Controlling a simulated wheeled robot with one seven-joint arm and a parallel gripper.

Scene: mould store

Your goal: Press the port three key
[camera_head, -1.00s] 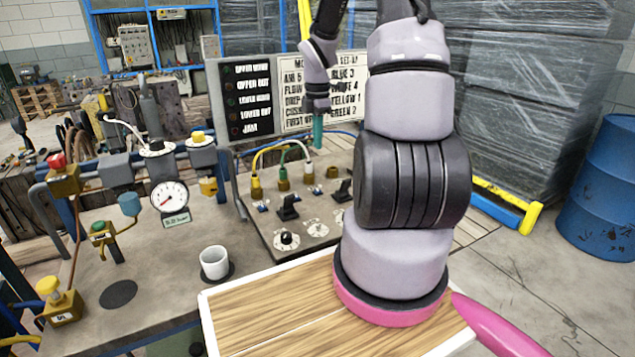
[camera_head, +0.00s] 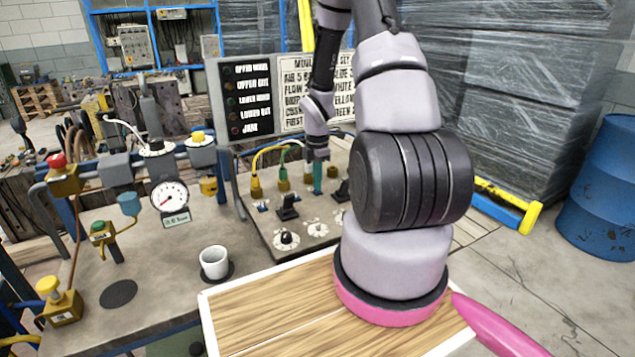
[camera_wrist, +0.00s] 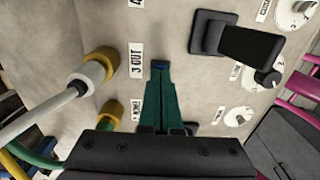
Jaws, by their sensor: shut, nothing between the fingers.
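My gripper (camera_head: 318,192) is shut and empty, its teal fingers pointing down at the sloped control panel (camera_head: 272,232). In the wrist view the closed fingertips (camera_wrist: 160,66) are at or just above the panel, beside the "3 OUT" label (camera_wrist: 136,60). A yellow port fitting with a white hose (camera_wrist: 98,68) is left of that label. I cannot make out the port three key; the fingers may cover it. Whether the tips touch anything cannot be told.
A large black lever (camera_wrist: 235,40) stands right of the fingertips, with white dials (camera_wrist: 238,116) beyond. Another black lever (camera_head: 288,207) stands left on the panel. Hoses arch behind the fingers. A sign board (camera_head: 250,100) rises behind; a white cup (camera_head: 214,262) stands left.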

